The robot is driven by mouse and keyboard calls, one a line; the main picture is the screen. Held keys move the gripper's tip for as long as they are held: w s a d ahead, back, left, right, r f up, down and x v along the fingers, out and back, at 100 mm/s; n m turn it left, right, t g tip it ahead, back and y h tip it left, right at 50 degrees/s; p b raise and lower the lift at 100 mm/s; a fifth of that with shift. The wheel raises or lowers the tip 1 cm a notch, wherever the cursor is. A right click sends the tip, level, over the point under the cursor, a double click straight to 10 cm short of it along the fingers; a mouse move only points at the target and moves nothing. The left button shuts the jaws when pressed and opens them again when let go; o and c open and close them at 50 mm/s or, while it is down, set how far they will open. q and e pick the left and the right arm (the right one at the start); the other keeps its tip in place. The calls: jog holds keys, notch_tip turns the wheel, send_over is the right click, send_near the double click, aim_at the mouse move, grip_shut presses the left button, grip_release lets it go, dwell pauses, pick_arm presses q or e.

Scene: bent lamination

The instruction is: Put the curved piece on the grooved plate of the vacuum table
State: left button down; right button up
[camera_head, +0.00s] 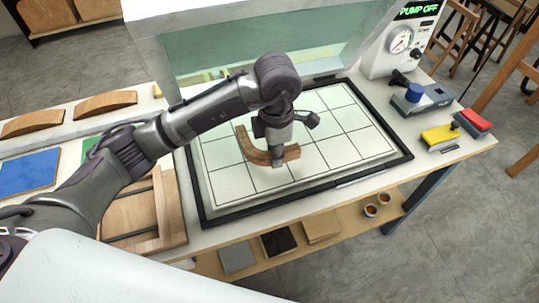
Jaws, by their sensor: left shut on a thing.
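The curved piece (251,150) is a brown, bent wooden strip at the middle left of the grooved plate. My left gripper (278,160) is shut on it from above, and the gripper hides part of it. I cannot tell whether the piece touches the plate or hangs just above it. The grooved plate (350,142) is pale with a dark grid of lines and a black frame around it, on the vacuum table. My right gripper is not in view.
A raised clear lid (270,45) stands behind the plate. The pump box (402,45) reads "PUMP OFF". Blue, yellow (440,136) and red items lie at the right. Curved wooden blocks (105,105) and a blue sheet (28,172) lie at the left. The plate's right half is clear.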

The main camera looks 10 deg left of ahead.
pick_arm(q)
jog(key=shift+w+a+f, duration=0.65)
jog(key=shift+a, duration=0.2)
jog(key=shift+w+a+f, duration=0.1)
jog(key=shift+f, duration=0.1)
notch_tip(320, 180, down, 3)
jog(key=shift+f+p, duration=0.15)
jog(key=shift+p, duration=0.55)
jog(key=shift+f, duration=0.25)
jog(key=shift+f, duration=0.2)
jog(key=c, duration=0.9)
grip_release()
jog(key=shift+c, duration=0.2)
